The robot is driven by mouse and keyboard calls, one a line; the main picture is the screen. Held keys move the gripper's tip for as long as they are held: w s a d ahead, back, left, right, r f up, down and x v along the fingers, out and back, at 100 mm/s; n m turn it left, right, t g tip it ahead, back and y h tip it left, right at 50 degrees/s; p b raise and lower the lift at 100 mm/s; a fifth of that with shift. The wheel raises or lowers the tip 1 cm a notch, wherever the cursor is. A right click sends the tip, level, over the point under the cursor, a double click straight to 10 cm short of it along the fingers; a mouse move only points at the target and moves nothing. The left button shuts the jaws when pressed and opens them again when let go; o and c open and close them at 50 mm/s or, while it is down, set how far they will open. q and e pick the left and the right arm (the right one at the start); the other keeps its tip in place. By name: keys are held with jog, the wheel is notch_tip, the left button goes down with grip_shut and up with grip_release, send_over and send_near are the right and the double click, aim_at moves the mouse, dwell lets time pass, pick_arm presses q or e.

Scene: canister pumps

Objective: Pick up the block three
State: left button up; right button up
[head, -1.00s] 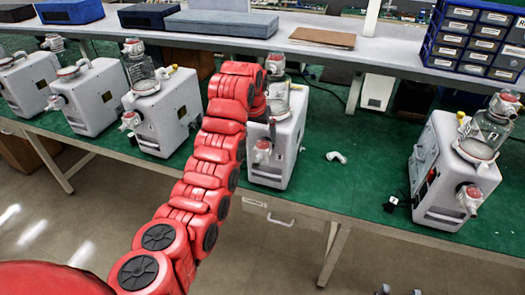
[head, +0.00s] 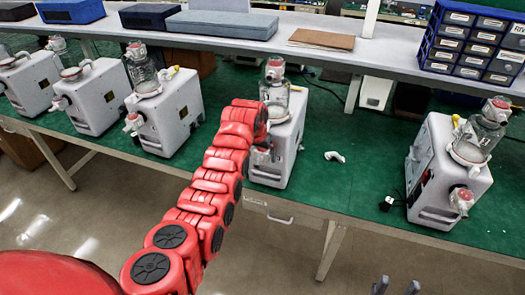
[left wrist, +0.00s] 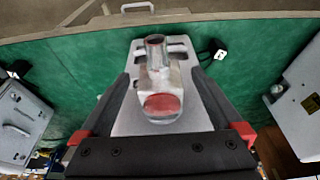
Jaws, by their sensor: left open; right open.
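Nothing in view is marked as block three, and I cannot tell which thing it is. My left arm reaches a white canister pump (head: 283,150) in the middle of the green bench; its clear canister with a red-grey cap (head: 275,72) stands on top. My left gripper (left wrist: 161,72) is open in the left wrist view, its two fingers on either side of a grey fitting with a red end (left wrist: 162,100) above the pump's pale body (left wrist: 128,122). I see no clear grip. In the head view its jaws are mostly hidden by the arm. My right gripper (head: 396,286) is open and empty at the bottom edge.
Several similar pumps stand on the left, and another pump (head: 445,170) on the right. A small white elbow pipe (head: 335,157) lies on the green mat (head: 330,195). A raised shelf (head: 370,58) behind bears blue-grey boxes, a brown board (head: 321,39) and a drawer cabinet (head: 475,42).

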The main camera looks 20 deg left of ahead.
pick_arm(q)
grip_shut()
dwell(0.4)
